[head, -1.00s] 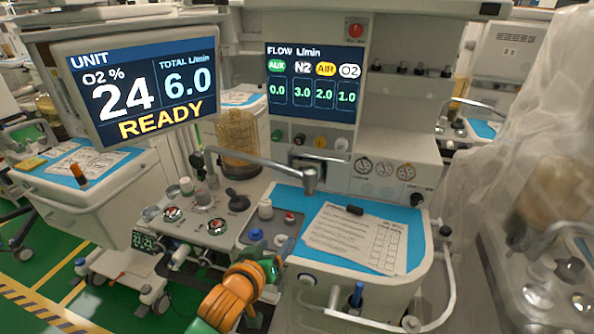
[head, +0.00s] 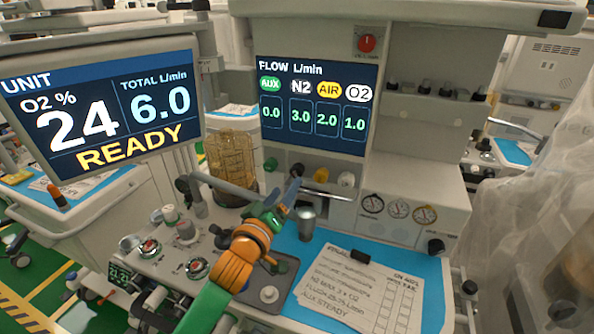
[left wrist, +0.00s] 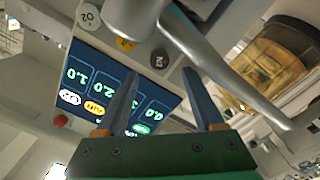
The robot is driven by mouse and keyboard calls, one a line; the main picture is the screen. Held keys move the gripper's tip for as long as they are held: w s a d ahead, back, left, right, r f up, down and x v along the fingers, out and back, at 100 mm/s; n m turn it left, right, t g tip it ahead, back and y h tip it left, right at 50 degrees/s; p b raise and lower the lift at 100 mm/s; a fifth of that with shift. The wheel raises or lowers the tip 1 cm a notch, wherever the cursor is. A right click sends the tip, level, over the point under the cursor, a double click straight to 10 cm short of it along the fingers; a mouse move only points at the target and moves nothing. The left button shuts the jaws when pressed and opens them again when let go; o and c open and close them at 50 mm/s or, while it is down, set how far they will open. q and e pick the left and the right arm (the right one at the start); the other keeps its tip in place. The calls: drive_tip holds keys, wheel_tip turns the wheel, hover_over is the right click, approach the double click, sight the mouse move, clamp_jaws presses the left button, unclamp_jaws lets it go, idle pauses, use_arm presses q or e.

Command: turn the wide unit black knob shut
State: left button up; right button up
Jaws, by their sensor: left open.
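The wide unit carries a row of knobs under its flow screen (head: 316,105). The black knob (head: 297,169) is second from the left, just above my left fingertips. My left gripper (head: 282,192) is open, its fingers pointing up toward the row. In the left wrist view, the black knob (left wrist: 159,60), marked N2, lies just beyond and roughly between the tips of the open left gripper (left wrist: 155,78). I see no contact with it. The screen reads N2 3.0. My right gripper is not in view.
The green knob (head: 270,163) and white knob (head: 347,180) share the row; the yellow knob (left wrist: 125,43) is beside the black one. A grey metal arm (left wrist: 215,70) crosses close to my fingers. A clipboard sheet (head: 355,290) lies on the blue worktop.

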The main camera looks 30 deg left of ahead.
sight(295, 174)
use_arm(q)
drive_tip(key=x, duration=0.6)
drive_tip(key=shift+p, duration=0.4)
drive_tip(key=shift+s+d+r, duration=0.1)
drive_tip(key=shift+c, duration=0.4)
clamp_jaws()
